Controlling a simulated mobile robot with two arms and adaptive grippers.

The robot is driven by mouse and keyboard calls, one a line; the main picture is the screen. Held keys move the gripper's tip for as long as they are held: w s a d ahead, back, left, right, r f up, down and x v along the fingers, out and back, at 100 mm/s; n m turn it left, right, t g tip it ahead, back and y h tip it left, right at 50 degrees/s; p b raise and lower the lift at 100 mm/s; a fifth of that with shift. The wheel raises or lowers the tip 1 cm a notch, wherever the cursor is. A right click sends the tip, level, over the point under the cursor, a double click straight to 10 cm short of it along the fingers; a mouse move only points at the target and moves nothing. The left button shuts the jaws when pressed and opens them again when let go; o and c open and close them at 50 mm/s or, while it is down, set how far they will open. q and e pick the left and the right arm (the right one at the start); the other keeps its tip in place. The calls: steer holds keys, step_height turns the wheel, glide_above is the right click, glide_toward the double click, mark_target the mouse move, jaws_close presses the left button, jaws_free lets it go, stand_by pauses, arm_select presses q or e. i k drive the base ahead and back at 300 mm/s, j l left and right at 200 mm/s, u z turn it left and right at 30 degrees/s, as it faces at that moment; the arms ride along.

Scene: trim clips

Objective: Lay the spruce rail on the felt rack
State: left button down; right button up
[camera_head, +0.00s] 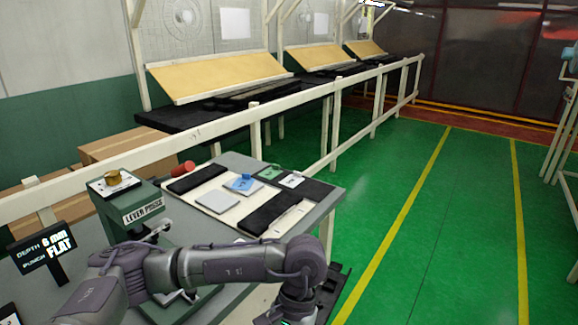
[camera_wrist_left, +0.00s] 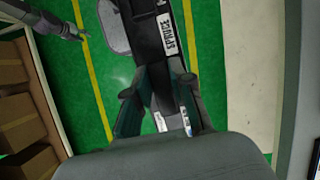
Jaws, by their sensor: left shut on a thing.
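A dark rail (camera_wrist_left: 178,12) with a white SPRUCE label lies between my left gripper's fingers (camera_wrist_left: 158,88) in the left wrist view. My left gripper is shut on this spruce rail, over the green floor. In the head view my left arm bends down at the bottom, and its fingers are not visible. A dark slotted strip (camera_head: 334,292) beside the arm appears to be the rail. A pale board (camera_head: 235,218) with two dark felt-like strips lies on the bench and looks like the felt rack. A grey arm, seemingly my right, shows in the wrist view; its gripper's state is unclear.
A green lever press (camera_head: 140,212) stands at the left of the grey bench, beside a black depth sign (camera_head: 44,256). A blue piece (camera_head: 241,183), a grey pad (camera_head: 217,201) and a red cylinder (camera_head: 183,169) are near the board. Green floor is clear right of the bench.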

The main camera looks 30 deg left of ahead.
mark_target(266, 194)
steer(key=i, duration=2.25)
steer(key=i+u, duration=0.15)
steer(key=u, duration=0.25)
steer(key=i+l+u, duration=0.1)
steer(key=u, duration=0.3)
steer(key=i+l+u, duration=0.15)
steer(key=u, duration=0.3)
steer(key=i+l+u, duration=0.2)
steer(key=u, duration=0.8)
